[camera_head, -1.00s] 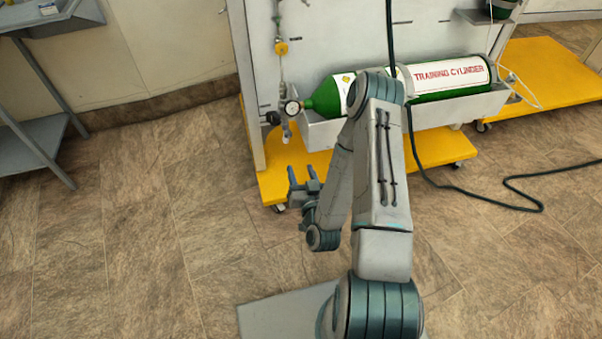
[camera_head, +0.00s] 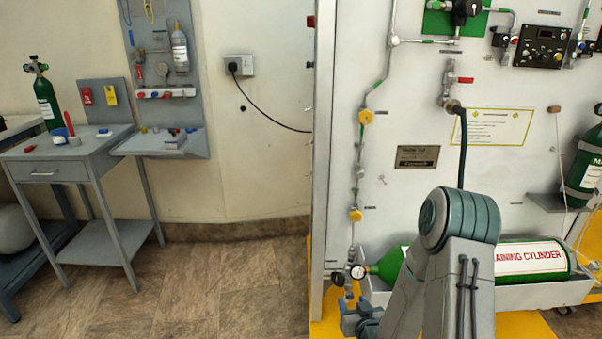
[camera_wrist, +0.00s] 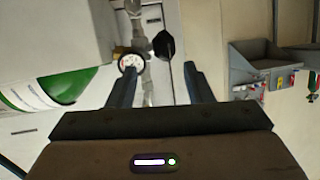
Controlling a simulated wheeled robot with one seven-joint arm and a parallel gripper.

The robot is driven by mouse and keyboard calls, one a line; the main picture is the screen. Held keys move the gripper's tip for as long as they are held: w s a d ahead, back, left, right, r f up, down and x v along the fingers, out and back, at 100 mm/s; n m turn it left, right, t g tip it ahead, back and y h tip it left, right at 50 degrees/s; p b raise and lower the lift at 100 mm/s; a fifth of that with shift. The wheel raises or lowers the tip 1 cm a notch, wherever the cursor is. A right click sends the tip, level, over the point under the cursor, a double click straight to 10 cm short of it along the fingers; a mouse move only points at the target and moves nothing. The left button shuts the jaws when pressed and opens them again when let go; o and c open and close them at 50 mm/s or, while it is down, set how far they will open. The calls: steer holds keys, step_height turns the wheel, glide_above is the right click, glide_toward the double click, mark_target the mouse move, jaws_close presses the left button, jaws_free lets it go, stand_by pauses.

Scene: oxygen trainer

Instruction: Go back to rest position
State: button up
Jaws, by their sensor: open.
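My gripper (camera_head: 360,318) is low in the head view, in front of the trainer panel's lower left part. In the wrist view my gripper (camera_wrist: 160,90) shows two dark fingers spread apart with nothing held between them. A round pressure gauge (camera_wrist: 131,63) shows near the left finger, and a black knob-like part (camera_wrist: 164,45) lies beyond the gap. The gauge also shows in the head view (camera_head: 358,271), at the neck of the green training cylinder (camera_head: 393,263). My arm hides part of that cylinder. I cannot tell the exact gap between fingers and fittings.
The trainer panel (camera_head: 417,203) stands on a yellow base (camera_head: 520,326). A grey cart (camera_head: 60,172) with a small green cylinder (camera_head: 46,103) stands at the left. A black cord (camera_head: 270,117) runs from a wall socket. The floor between cart and panel is clear.

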steer(key=s+d+r+g+h+p, duration=0.15)
steer(key=r+p, duration=0.25)
steer(key=r, duration=0.4)
steer(key=s+r+g+p, duration=0.3)
steer(key=r+p, duration=0.1)
steer(key=r, duration=0.5)
steer(key=s+r+g+h+p, duration=0.15)
steer(key=r+p, duration=0.25)
steer(key=r, duration=0.4)
steer(key=s+a+r+m+g+p, duration=0.1)
steer(key=s+r+g+p, duration=0.4)
steer(key=s+r, duration=1.4)
steer(key=p, duration=0.3)
steer(key=shift+r+y, duration=0.25)
steer(key=shift+y, duration=0.15)
